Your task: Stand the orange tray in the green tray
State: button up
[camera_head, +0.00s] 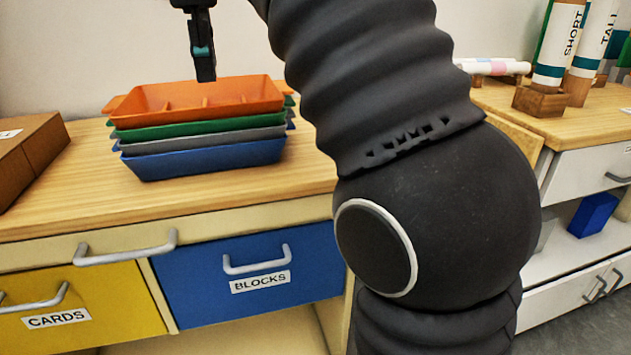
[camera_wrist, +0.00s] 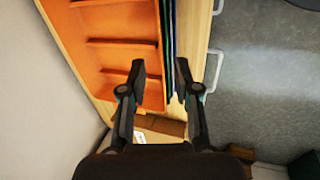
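The orange tray (camera_head: 235,100), with dividers inside, lies flat on top of a stack on the wooden counter. The green tray (camera_head: 190,128) is directly under it, and only its edge shows. In the wrist view the orange tray (camera_wrist: 122,22) fills the upper left, with its long rim running towards the fingers. My gripper (camera_head: 205,76) points down over the orange tray in the head view. In the wrist view my gripper (camera_wrist: 160,75) is open, its two fingers apart with the tray edges seen between them. I cannot tell whether a finger touches the rim.
A grey tray (camera_head: 200,142) and a blue tray (camera_head: 210,160) lie under the green one. A brown box (camera_head: 28,155) stands at the left of the counter (camera_head: 250,195). Labelled tubes (camera_head: 558,45) in wooden holders stand on the right-hand table. My arm hides the middle.

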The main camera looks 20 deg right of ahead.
jog(key=s+d+f+m, duration=0.4)
jog(key=s+f+m, duration=0.1)
jog(key=f, duration=0.6)
jog(key=s+d+f+m+t, duration=0.1)
jog(key=s+d+f+m, duration=0.4)
jog(key=f, duration=0.6)
jog(key=s+d+f+m+t, duration=0.1)
jog(key=s+d+f+m, duration=0.3)
jog(key=s+f+m, duration=0.3)
notch_tip(320, 180, down, 4)
jog(key=shift+s+d+f, duration=0.2)
jog(key=shift+s+d, duration=0.2)
jog(key=shift+s, duration=0.4)
